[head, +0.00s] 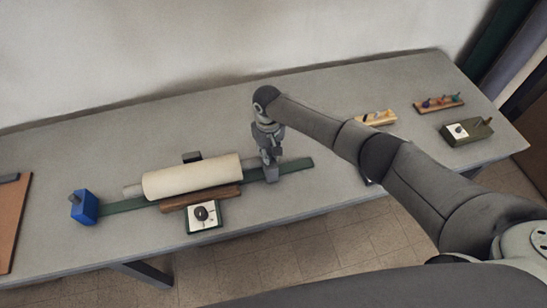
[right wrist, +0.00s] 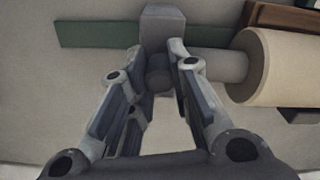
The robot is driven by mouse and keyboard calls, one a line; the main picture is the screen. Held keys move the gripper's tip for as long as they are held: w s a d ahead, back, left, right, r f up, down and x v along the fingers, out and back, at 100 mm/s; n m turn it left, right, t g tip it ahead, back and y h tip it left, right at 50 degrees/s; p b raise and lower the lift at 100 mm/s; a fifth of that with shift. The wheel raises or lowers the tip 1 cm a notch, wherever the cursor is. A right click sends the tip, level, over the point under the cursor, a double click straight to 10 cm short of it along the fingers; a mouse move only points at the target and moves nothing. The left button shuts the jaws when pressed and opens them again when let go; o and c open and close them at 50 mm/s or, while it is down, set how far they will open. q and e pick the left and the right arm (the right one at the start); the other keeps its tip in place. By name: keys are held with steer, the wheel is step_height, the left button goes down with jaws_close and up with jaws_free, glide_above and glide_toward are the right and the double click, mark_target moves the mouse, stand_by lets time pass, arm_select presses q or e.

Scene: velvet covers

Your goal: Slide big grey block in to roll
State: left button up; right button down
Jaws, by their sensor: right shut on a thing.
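The big grey block (head: 271,174) stands on a green strip (head: 295,166), just right of the cream roll (head: 190,176). It also shows in the right wrist view (right wrist: 162,28), with a round grey knob (right wrist: 158,76) on its near side. My right gripper (head: 268,157) comes down from above and is shut on the block's knob, with the fingers either side of it. The roll (right wrist: 285,67) lies on its side with a grey core (right wrist: 222,65) sticking out toward the block. A finger hides whether core and block touch. My left gripper is out of view.
A blue block (head: 84,208) stands at the strip's left end. A brown bar (head: 200,197) and a white panel with a dark knob (head: 204,217) lie in front of the roll. Small wooden trays (head: 440,104) and a green box (head: 467,132) sit at the right.

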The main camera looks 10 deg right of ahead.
steer(key=c, duration=1.6)
jaws_free()
steer(key=shift+a+r, duration=0.15)
steer(key=shift+a, duration=0.15)
steer(key=shift+c, duration=0.2)
steer(key=shift+o, duration=1.7)
steer(key=shift+w+a, duration=0.1)
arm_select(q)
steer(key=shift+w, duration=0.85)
arm_select(e)
step_height(320, 180, up, 12)
